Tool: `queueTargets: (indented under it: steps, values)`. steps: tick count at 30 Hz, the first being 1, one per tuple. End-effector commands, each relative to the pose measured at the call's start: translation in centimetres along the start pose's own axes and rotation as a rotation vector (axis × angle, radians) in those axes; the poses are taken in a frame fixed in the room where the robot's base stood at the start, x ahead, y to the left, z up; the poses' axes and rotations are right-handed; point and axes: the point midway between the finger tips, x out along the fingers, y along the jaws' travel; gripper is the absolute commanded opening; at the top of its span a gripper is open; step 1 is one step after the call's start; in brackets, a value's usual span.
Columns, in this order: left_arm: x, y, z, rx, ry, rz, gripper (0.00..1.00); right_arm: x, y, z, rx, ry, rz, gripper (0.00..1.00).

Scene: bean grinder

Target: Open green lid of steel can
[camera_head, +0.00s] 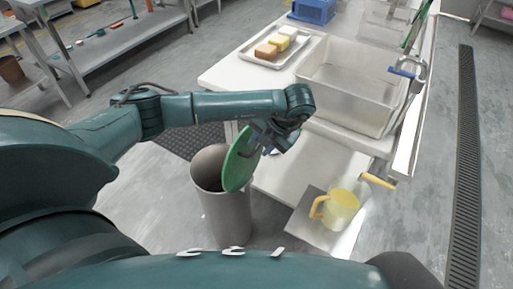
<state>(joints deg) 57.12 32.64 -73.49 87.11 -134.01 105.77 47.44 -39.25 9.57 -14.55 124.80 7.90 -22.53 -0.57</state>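The steel can (226,212) stands on the floor in front of me, beside the white table. Its round mouth is uncovered on the left side and shows a dark inside. The green lid (240,165) is tilted up steeply at the right side of the can's rim. My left gripper (266,140) is at the upper right edge of the lid, touching it or very close to it. The fingers are small and partly hidden, so I cannot tell whether they are closed on the lid. My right gripper is not in view.
The white table (222,76) holds a tray (250,54) with sponge-like blocks and a large clear bin (345,95). A yellow jug (340,209) stands on a grey board (310,228) lower right. A floor grate (466,150) runs along the right.

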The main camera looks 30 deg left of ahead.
Motion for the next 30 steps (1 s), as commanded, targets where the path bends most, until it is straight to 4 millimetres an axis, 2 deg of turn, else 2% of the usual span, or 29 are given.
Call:
queueTargets:
  steps: [1,6,12,18,30]
  values:
    - [-1.4,-0.1,0.1,0.002,-0.006,-0.002,0.33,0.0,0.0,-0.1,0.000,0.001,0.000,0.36]
    - [-5.2,-0.1,0.1,0.001,-0.005,-0.002,0.33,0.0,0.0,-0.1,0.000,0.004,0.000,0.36]
    - [-8.5,0.1,0.0,0.002,-0.003,0.001,0.33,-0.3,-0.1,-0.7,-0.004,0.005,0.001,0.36]
    - [-9.4,0.0,-0.1,0.001,0.001,0.001,0.33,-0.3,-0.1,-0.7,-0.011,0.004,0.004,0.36]
    - [-9.4,0.0,-0.1,0.001,0.001,0.000,0.33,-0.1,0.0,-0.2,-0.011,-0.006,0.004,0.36]
